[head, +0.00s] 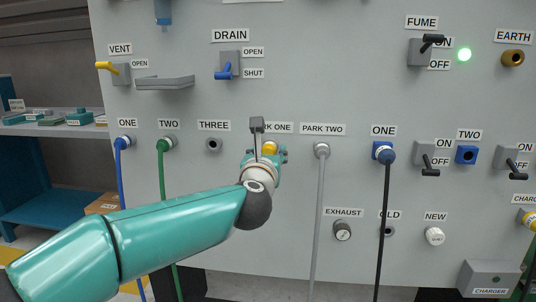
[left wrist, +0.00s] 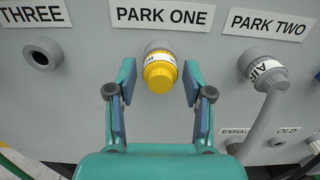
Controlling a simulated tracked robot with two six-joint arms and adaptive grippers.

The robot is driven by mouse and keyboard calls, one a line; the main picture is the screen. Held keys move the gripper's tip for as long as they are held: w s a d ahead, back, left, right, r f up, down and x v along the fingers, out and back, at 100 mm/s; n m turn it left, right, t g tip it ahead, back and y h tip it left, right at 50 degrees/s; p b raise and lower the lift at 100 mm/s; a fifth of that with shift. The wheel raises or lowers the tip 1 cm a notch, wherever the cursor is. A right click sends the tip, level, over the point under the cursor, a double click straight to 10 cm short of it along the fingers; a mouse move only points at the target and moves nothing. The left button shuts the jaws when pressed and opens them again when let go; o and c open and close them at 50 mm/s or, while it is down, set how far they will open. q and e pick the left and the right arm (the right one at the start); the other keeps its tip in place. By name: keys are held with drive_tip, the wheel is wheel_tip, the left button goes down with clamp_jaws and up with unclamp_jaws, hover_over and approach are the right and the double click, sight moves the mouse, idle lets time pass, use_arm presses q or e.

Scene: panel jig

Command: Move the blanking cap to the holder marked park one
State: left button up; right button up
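The yellow cap (left wrist: 160,72), which I take to be the blanking cap, has a white lettered band and sits at the holder under the PARK ONE label (left wrist: 162,16). In the head view the cap (head: 269,148) shows partly behind my left gripper (head: 266,155). In the left wrist view my left gripper (left wrist: 160,88) is open, with one finger to each side of the cap and a visible gap on both sides. The holder itself is mostly hidden behind the cap. My right gripper is not in view.
A grey hose plug (left wrist: 265,70) sits at PARK TWO, to the right. The THREE socket (head: 213,145) is empty, to the left. Blue (head: 124,142) and green (head: 167,143) hoses hang at ONE and TWO. A grey ledge (head: 165,83) juts out above left.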

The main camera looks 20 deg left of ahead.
use_arm(q)
drive_tip(key=shift+o, duration=0.2)
drive_tip(key=v, duration=1.2)
idle(0.6)
